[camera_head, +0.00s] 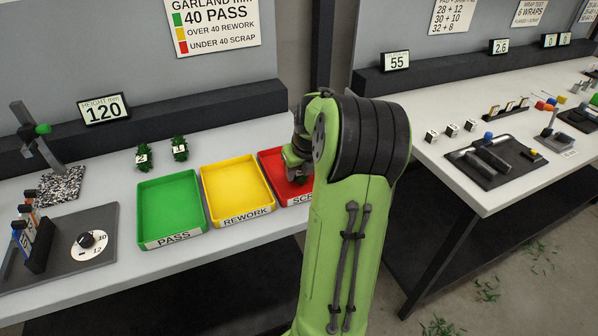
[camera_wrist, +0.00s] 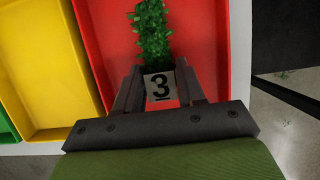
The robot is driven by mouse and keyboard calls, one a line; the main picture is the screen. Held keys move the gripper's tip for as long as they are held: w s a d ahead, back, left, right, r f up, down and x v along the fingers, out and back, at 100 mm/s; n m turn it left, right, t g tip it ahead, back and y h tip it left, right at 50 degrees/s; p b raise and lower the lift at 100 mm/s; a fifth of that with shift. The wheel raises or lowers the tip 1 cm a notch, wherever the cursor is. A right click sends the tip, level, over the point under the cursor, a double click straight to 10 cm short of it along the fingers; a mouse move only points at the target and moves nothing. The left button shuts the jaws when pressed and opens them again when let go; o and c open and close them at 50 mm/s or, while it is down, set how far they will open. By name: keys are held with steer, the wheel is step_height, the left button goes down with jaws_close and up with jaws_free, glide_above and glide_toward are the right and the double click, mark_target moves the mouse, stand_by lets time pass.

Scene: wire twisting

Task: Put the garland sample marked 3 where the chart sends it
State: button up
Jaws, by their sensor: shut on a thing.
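The green garland sample (camera_wrist: 153,35) with a white tag marked 3 (camera_wrist: 160,87) shows in the wrist view. My gripper (camera_wrist: 156,90) is shut on it at its tag, over the red tray (camera_wrist: 200,30). The chart (camera_head: 212,25) reads 40 PASS by green, OVER 40 REWORK by yellow, UNDER 40 SCRAP by red. I cannot tell whether the sample touches the tray floor.
Two other tagged garland samples (camera_head: 143,158) (camera_head: 180,149) stand behind the PASS tray. A HEIGHT mm sign (camera_head: 104,109) reads 120. A dial plate (camera_head: 90,240) and a stand (camera_head: 38,140) are at the left. A second bench (camera_head: 480,195) is at the right.

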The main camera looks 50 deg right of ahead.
steer(key=shift+f, duration=0.1)
steer(key=o, duration=1.1)
